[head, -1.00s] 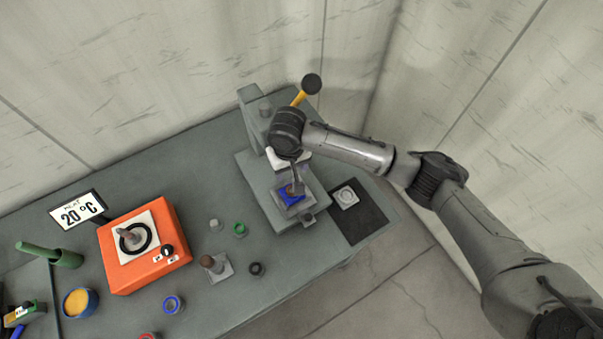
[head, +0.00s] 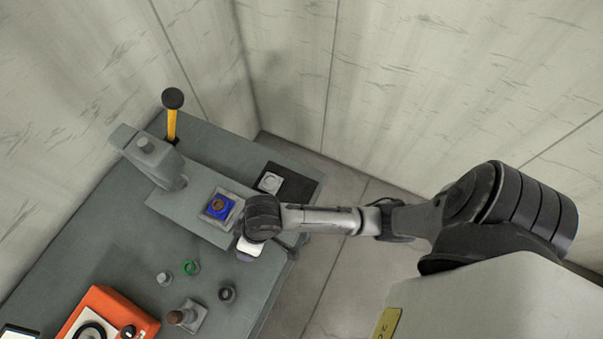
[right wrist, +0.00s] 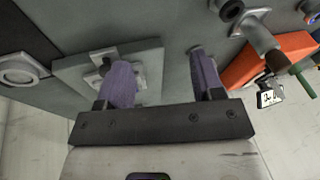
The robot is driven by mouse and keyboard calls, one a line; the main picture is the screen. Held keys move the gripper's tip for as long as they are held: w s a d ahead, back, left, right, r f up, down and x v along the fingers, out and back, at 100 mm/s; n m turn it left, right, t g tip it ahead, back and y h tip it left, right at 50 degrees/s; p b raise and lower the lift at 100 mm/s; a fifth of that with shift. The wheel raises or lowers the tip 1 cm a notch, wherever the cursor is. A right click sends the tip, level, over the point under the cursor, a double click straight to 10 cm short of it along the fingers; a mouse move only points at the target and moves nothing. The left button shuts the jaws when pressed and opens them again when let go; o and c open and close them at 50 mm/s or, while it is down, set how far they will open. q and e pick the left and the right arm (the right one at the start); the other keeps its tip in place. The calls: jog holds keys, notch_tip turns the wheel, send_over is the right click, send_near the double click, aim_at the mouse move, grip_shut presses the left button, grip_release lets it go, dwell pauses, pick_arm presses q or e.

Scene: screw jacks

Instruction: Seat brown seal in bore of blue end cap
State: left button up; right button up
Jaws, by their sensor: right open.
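The blue end cap (head: 230,213) sits in a square grey holder on the press base in the head view. The brown seal (head: 218,205) shows at the middle of its top; how deep it sits in the bore I cannot tell. My right gripper (right wrist: 162,80) is open and empty, its two purple-grey fingers spread in the right wrist view. In the head view its wrist is just right of and in front of the cap, and its fingertips are hidden. My left gripper is in neither view.
The grey press head (head: 150,158) stands left of the cap, with a yellow, black-knobbed lever (head: 172,122) behind. A black mat (head: 296,187) bears a light round part.

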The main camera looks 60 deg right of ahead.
jog(key=s+d+t+h, duration=0.1)
jog(key=s+d+h, duration=0.2)
jog(key=s+d, duration=0.8)
jog(key=s, duration=0.3)
jog(key=shift+s+d+f+m, duration=0.15)
jog(key=shift+s+f+m, duration=0.15)
jog(key=shift+s+m, duration=0.1)
jog(key=shift+r, duration=0.15)
